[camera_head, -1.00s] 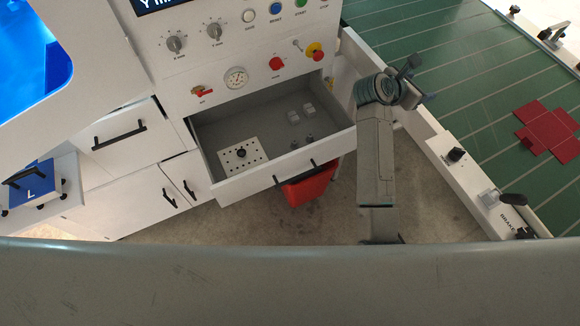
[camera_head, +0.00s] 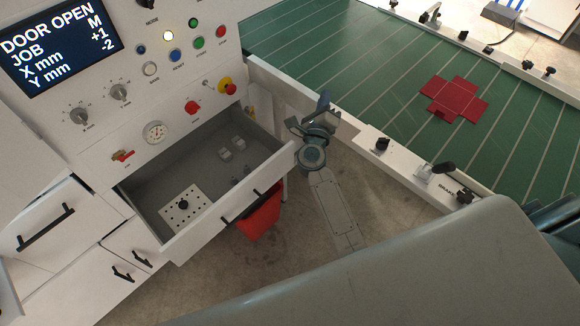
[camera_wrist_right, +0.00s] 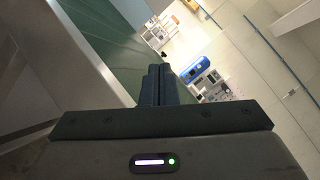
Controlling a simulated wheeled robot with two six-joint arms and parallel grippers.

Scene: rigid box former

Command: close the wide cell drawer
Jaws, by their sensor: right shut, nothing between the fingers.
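The wide cell drawer (camera_head: 222,218) stands pulled out from the white machine cabinet. Its white front has a long black handle. Its grey inside holds a white perforated plate (camera_head: 185,207) with a black knob, and several small pale blocks and pegs. My right gripper (camera_head: 324,106) is just right of the drawer's front right corner, pointing away from me. It is shut and holds nothing. I cannot tell how high it is relative to the drawer. In the right wrist view its two dark fingers (camera_wrist_right: 158,85) lie together. My left gripper is not in view.
A control panel with a screen (camera_head: 58,48), knobs and buttons rises behind the drawer. A red bin (camera_head: 260,216) is below it. A closed drawer (camera_head: 48,228) is at left. On the right is a green table (camera_head: 350,60) with a red cross-shaped sheet (camera_head: 456,99). Bare floor lies in front.

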